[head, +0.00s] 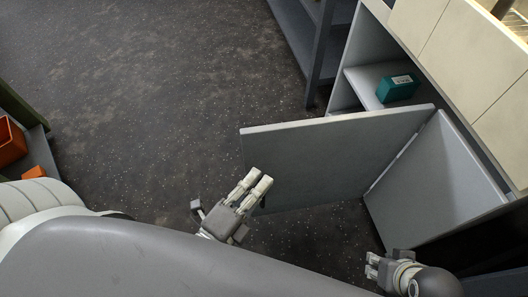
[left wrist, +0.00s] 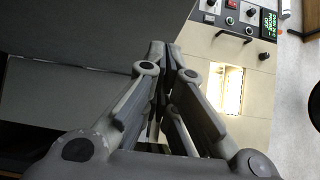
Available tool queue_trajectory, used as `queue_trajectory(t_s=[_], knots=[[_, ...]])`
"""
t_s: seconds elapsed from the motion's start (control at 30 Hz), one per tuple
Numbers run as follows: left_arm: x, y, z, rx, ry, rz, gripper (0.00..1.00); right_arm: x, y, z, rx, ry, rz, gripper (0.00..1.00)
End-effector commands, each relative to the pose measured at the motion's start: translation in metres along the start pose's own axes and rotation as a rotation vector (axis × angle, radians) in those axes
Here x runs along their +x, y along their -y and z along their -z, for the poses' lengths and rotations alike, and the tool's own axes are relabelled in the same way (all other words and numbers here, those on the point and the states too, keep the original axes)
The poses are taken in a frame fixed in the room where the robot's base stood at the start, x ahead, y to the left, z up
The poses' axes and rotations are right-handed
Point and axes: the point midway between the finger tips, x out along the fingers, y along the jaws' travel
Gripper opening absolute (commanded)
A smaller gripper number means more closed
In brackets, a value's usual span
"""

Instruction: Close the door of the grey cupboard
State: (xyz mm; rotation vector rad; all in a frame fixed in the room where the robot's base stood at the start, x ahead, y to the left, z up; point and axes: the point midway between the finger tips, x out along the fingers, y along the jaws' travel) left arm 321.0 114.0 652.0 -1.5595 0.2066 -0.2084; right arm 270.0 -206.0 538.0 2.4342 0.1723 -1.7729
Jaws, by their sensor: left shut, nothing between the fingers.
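The grey cupboard (head: 352,98) stands at the upper right of the head view, its inside open to view with a shelf. Its grey door (head: 325,160) stands wide open, swung out into the room from a hinge edge at its right. My left gripper (head: 258,178) is shut and empty, its fingertips by the free end of the door; I cannot tell whether they touch it. In the left wrist view the shut fingers (left wrist: 165,48) point towards a dark grey surface at the upper left. My right gripper (head: 370,265) is low at the right, small and partly seen.
A teal box (head: 398,88) sits on the cupboard shelf. A grey rack (head: 305,40) stands beyond the cupboard. Orange bins (head: 10,142) are at the far left. The dark speckled floor (head: 160,100) is clear. A control panel (left wrist: 240,18) shows in the left wrist view.

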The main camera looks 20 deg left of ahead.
Motion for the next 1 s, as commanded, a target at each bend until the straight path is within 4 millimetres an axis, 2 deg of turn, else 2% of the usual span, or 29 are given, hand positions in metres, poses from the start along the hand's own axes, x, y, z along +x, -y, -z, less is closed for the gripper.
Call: queue_trajectory(t_s=[0.27, 0.5, 0.7, 1.0], knots=[[0.039, 0.001, 0.000, 0.001, -0.002, 0.003, 0.00, -0.001, 0.000, 0.000, 0.000, 0.000, 0.000, 0.35], [0.059, 0.000, -0.019, 0.001, -0.002, 0.001, 0.00, -0.001, 0.000, 0.000, 0.000, 0.000, 0.000, 0.35], [0.066, 0.000, -0.027, 0.000, -0.001, 0.000, 0.00, -0.001, 0.000, 0.000, -0.001, 0.000, 0.000, 0.35], [0.067, -0.001, -0.028, -0.002, 0.000, -0.001, 0.00, -0.001, 0.000, 0.000, -0.001, 0.000, 0.000, 0.35]])
